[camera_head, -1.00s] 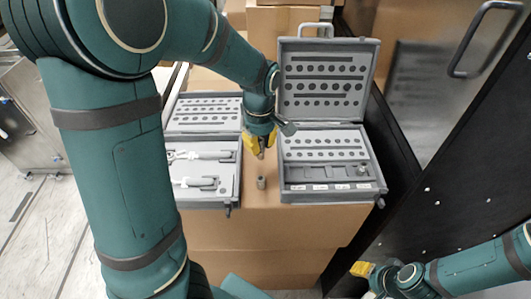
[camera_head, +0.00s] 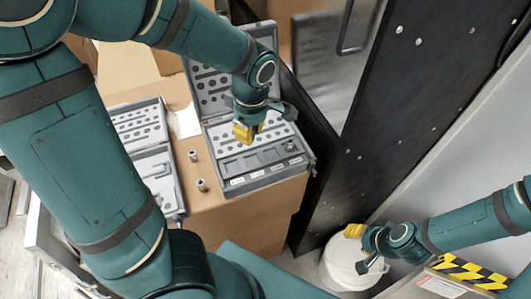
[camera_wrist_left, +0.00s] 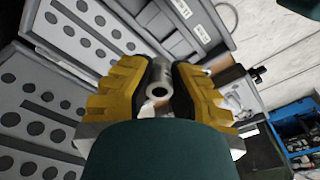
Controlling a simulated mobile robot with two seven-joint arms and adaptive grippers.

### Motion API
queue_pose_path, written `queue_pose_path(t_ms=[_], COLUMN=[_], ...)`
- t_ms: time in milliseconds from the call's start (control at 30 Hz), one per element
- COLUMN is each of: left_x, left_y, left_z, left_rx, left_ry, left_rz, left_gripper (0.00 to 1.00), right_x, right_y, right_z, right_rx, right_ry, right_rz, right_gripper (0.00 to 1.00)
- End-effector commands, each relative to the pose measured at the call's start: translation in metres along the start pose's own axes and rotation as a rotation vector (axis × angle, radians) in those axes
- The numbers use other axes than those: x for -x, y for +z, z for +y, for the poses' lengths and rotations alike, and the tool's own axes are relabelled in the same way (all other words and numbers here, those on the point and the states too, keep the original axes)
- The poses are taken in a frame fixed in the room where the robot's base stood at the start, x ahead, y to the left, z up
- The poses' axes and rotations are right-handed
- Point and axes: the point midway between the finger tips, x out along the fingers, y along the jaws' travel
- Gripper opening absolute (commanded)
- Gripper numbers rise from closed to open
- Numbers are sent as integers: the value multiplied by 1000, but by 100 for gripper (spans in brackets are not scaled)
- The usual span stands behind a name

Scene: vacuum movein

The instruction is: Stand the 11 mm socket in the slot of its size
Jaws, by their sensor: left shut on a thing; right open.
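My left gripper (camera_head: 243,133) is over the open right-hand case (camera_head: 232,190), above the hole rows behind its slotted tray. In the left wrist view it is shut on a metal socket (camera_wrist_left: 158,79), with a finger on each side and its round opening toward the camera. The labelled slots (camera_wrist_left: 178,40) lie beyond it; I cannot read their sizes surely. One socket (camera_head: 290,146) stands at the right end of the slots. Two more sockets, one farther (camera_head: 193,155) and one nearer (camera_head: 201,185), stand on the cardboard box. My right gripper (camera_head: 354,231) is open and empty.
A second open case (camera_head: 150,160) with tools lies to the left on the cardboard box (camera_head: 232,212). The raised lid (camera_head: 207,87) stands behind my left gripper. A black panel (camera_head: 400,110) rises on the right. A white bucket (camera_head: 340,272) is below my right gripper.

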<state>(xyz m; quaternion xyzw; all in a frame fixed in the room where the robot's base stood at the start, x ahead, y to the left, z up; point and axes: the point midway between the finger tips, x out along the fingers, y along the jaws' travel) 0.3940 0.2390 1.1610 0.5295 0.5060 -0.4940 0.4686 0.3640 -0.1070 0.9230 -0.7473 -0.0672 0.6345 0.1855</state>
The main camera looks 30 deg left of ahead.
Motion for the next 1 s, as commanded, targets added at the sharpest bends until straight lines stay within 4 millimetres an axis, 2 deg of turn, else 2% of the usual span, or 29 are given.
queue_pose_path(t_ms=[300, 467, 700, 1000], left_x=[-51, -64, -95, -98], left_y=[4, 5, 7, 8], left_z=[-2, -1, -1, -1], left_rx=[4, 4, 4, 3], left_ry=[-5, -2, -3, 0], left_rz=[3, 2, 3, 1], left_gripper=[0, 0, 0, 0], right_x=[-11, -13, -20, -20], right_y=[2, 2, 3, 3], right_z=[4, 5, 8, 8], right_rx=[-2, -2, -2, -2], right_ry=[0, 1, 2, 2], right_rz=[1, 1, 1, 2], right_gripper=[47, 47, 47, 47])
